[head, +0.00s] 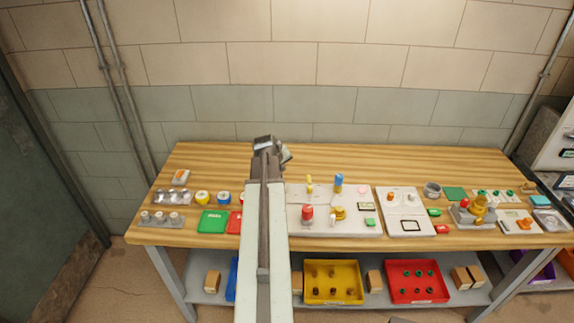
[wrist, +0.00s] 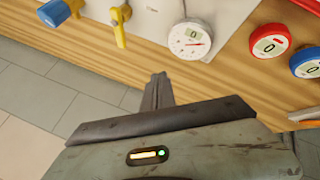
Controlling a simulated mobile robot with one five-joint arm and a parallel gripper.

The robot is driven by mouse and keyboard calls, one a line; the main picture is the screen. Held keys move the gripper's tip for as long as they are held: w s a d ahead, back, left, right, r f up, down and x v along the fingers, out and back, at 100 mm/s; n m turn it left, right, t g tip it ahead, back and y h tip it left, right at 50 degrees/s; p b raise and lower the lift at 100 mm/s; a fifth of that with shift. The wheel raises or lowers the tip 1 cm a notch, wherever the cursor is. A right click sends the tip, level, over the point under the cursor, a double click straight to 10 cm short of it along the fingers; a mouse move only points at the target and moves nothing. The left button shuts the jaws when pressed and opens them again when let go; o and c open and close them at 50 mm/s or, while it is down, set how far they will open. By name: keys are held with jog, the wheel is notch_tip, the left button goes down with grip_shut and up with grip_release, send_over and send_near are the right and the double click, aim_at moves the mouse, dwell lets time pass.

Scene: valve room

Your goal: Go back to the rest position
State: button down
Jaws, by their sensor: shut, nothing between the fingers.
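My gripper (wrist: 158,80) shows in the wrist view with its two narrow fingers together and nothing between them. They point at the plain wooden edge of the workbench (wrist: 225,78), below a white round gauge with a red needle (wrist: 191,41), and appear apart from it. In the head view my pale arm reaches up from the bottom over the middle of the workbench (head: 440,160). The arm hides part of the bench top, including part of a red block beside the green one. Whether the fingertips show in the head view, I cannot tell.
White panels (head: 345,219) with knobs and levers stand right of my arm. Green block (head: 213,221), yellow dial (head: 202,197) and blue dial (head: 223,198) lie left. Below are yellow bin (head: 333,297) and red bin (head: 417,298). The back strip of bench is mostly clear.

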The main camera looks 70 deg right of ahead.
jog(key=shift+w+a+r, duration=0.1)
jog(key=shift+a+r, duration=0.1)
jog(key=shift+r, duration=0.05)
dwell(0.3)
